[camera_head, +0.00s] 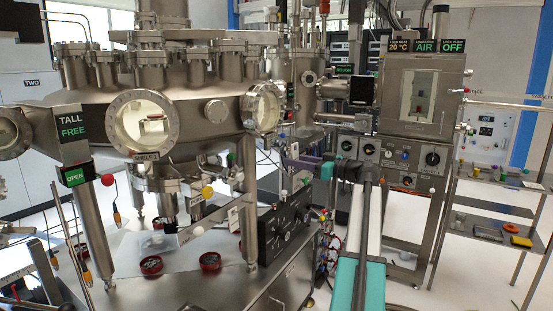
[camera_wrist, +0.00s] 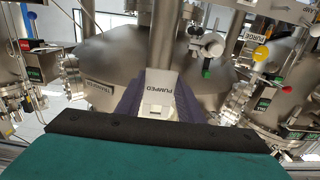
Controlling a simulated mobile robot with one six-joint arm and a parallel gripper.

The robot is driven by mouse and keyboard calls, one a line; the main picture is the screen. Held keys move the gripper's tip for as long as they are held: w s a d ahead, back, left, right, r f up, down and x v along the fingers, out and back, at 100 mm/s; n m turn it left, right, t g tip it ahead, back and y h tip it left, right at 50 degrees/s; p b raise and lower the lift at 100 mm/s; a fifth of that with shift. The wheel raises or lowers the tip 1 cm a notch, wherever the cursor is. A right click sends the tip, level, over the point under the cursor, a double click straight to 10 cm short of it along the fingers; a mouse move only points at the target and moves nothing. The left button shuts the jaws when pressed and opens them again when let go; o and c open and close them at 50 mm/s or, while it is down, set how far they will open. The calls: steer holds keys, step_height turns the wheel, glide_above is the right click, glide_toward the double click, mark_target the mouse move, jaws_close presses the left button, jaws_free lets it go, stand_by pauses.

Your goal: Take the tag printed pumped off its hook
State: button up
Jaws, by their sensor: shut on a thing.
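The pale tag printed PUMPED (camera_wrist: 161,80) is upright in the middle of the wrist view, in front of a vertical metal tube. My gripper (camera_wrist: 159,108) is shut on it, with a purple finger on each side of its lower part. The hook cannot be made out, so I cannot tell whether the tag still hangs on it. In the head view my arm reaches away from me, and the purple fingers of my gripper (camera_head: 301,163) are beside the middle of the equipment. The tag cannot be made out there.
A steel chamber labelled TRANSFER (camera_wrist: 103,85) lies behind the tag. A PURGE tag (camera_wrist: 258,38) and a yellow ball knob (camera_wrist: 262,54) are at the right. A large steel chamber (camera_head: 90,84) stands left of my arm; a control cabinet (camera_head: 400,156) stands to its right.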

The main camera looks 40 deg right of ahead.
steer(key=shift+b+v, duration=0.6)
steer(key=shift+v, duration=0.9)
